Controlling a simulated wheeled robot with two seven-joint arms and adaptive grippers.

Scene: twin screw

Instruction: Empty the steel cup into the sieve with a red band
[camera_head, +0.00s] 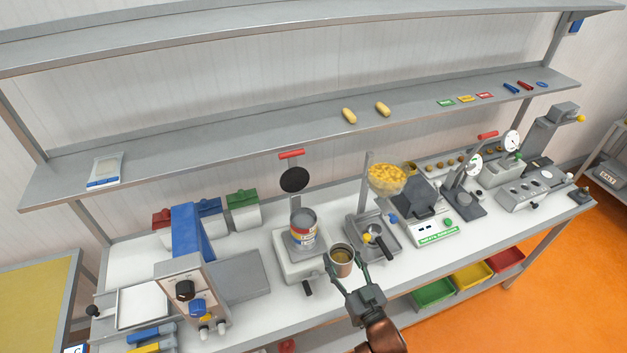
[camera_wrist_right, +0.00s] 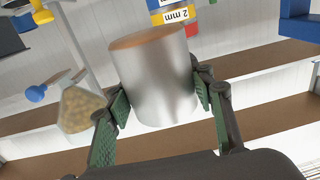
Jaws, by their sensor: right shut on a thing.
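The steel cup (camera_head: 341,261) is held by my right gripper (camera_head: 347,276) above the front of the bench. In the right wrist view the cup (camera_wrist_right: 155,80) sits between the two green-padded fingers (camera_wrist_right: 165,100), and its brown contents show at the rim. The cup looks about upright. A round sieve stack (camera_head: 303,229) with coloured bands, red among them, stands on a white-grey machine just left of and behind the cup, apart from it. The stack's lower part also shows in the right wrist view (camera_wrist_right: 174,16), with a "2 mm" label. My left gripper is out of view.
A black disc with a red handle (camera_head: 294,180) stands behind the stack. A blue-topped machine (camera_head: 190,260) is at left. A grey plate (camera_head: 238,277) lies between.

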